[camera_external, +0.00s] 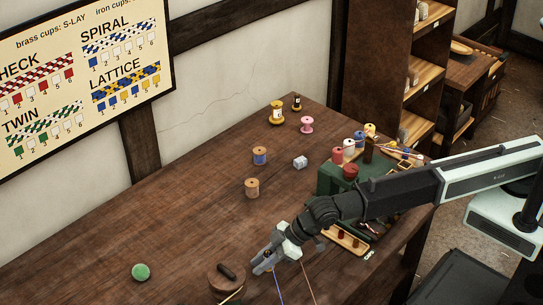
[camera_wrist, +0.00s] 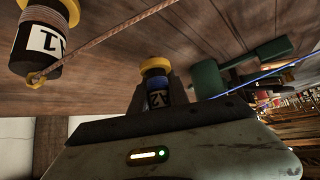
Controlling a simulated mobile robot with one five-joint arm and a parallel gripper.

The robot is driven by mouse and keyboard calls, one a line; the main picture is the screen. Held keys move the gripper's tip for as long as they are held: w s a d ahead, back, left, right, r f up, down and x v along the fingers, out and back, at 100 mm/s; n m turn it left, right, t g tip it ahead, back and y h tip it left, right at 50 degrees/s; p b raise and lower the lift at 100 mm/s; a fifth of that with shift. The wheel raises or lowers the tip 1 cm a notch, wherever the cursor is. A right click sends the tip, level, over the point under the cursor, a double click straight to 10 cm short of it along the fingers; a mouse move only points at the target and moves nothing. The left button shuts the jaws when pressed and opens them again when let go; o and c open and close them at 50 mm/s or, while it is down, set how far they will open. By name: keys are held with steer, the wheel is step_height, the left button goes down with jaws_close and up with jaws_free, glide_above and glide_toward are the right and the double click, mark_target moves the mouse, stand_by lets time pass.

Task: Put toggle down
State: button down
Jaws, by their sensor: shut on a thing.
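My gripper (camera_external: 266,261) is low near the front of the workbench (camera_external: 130,235), right of the round brown piece. In the wrist view my gripper (camera_wrist: 162,92) is shut on a dark toggle (camera_wrist: 158,99) with a yellow end, blue thread and a white label that seems to read 12. In the external view the held toggle is too small to make out. A second toggle (camera_wrist: 40,46), black with tan cord, a yellow end and a label like 11, is at the upper left of the wrist view, apart from my jaws.
A round brown piece (camera_external: 226,281) with a dark handle stands left of my gripper; a green ball (camera_external: 140,272) lies farther left. Blue (camera_external: 279,289) and tan (camera_external: 309,284) cords run near my gripper. Wooden spools (camera_external: 252,188) stand behind. The left benchtop has free room.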

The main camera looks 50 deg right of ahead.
mark_target(261, 277)
steer(key=shift+f+b, duration=0.8)
steer(key=shift+f, duration=0.75)
steer(key=c, duration=1.3)
jaws_free()
steer(key=shift+r, duration=0.1)
steer(key=shift+o, duration=0.2)
steer(key=shift+r+p, duration=0.3)
steer(key=shift+p, duration=0.15)
steer(key=p+v, duration=0.8)
steer(key=v, duration=0.4)
steer(key=shift+f, duration=0.2)
steer(key=shift+s, duration=0.1)
